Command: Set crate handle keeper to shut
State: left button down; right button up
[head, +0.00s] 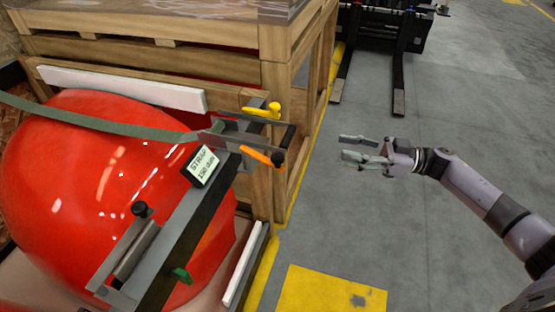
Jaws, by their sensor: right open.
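A red nosecone (80,190) fills the left of the view, with a metal bracket (195,215) running across it. The bracket carries an orange lever (258,156), a yellow lever (262,110), a green tab (181,275) and a black knob (139,209). I cannot tell which of these, if any, is the crate handle keeper, or whether it is shut. My right gripper (345,148) is open and empty, over the floor to the right of the levers and apart from them. My left gripper is out of view.
A wooden crate (150,55) stands behind the nosecone. A green strap (100,123) crosses the nosecone to the bracket, where a strap label (202,165) hangs. A forklift (385,30) with forks stands at the back. The grey floor (370,220) around my right arm is clear.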

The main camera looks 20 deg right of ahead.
aim_at(278, 156)
jog(key=s+a+r+n+g, duration=0.2)
jog(key=s+r+n+g, duration=0.1)
jog(key=s+r+g, duration=0.2)
jog(key=a+p, duration=0.1)
jog(key=a, duration=0.4)
jog(key=w+a+p, duration=0.1)
jog(key=a, duration=0.4)
jog(key=w+a+p, duration=0.1)
jog(key=a, duration=0.4)
jog(key=shift+w+a+f+p, duration=0.15)
jog(key=shift+a+p, duration=0.15)
jog(key=shift+w+a+f, duration=0.1)
jog(key=shift+a, duration=0.35)
jog(key=shift+c, duration=0.6)
grip_shut()
